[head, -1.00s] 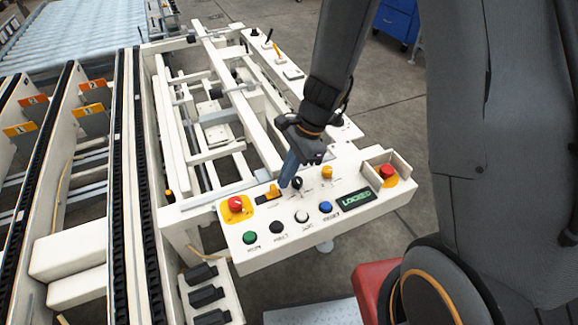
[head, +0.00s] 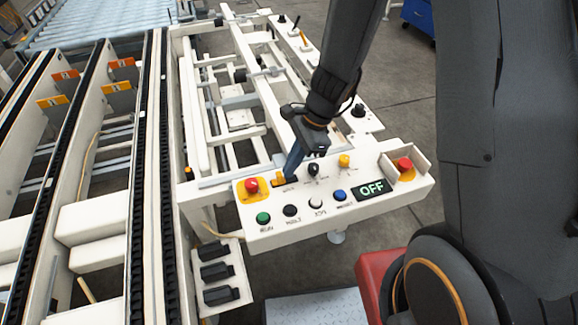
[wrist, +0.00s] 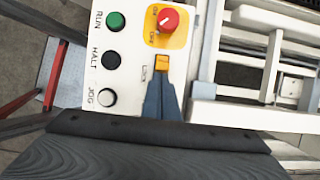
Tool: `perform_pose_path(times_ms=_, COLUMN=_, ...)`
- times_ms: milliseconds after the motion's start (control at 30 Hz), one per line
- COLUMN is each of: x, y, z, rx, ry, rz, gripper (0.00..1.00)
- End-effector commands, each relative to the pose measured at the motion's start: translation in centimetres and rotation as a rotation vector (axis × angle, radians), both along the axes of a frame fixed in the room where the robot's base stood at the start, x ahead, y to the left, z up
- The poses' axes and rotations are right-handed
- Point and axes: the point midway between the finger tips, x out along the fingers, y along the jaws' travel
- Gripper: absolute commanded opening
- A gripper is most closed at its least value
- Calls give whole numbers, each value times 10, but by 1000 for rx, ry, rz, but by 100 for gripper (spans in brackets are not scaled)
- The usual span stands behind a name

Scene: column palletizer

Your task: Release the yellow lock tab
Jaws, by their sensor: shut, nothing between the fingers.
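The yellow lock tab (head: 280,176) sits in a dark slot on the white control panel (head: 372,205), beside the red rotary knob (head: 251,185). In the wrist view the orange-yellow tab (wrist: 162,61) lies just beyond my fingertips, with the word "LOCK" beside it. My gripper (head: 290,176) is shut and empty, its blue-grey fingers pointing down at the tab's near side. In the wrist view my gripper (wrist: 161,76) ends right at the tab's edge; I cannot tell whether it touches. The display (head: 372,189) reads "OFF".
Green (head: 263,218), black, white and blue buttons line the panel's front. A black knob (head: 313,170) and a yellow button (head: 344,160) stand right of my fingers. A red button (head: 403,164) sits in a guard at the right. A white frame lies behind.

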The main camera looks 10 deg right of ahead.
Motion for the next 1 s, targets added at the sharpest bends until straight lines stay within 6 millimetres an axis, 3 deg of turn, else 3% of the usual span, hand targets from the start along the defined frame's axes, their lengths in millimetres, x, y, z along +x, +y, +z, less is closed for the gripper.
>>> perform_pose_path(times_ms=367, x=-2, y=2, z=10, rx=6, ry=5, rz=7, gripper=0)
perform_pose_path(times_ms=1000, x=2, y=-27, z=78, rx=2, ry=0, rz=5, gripper=0)
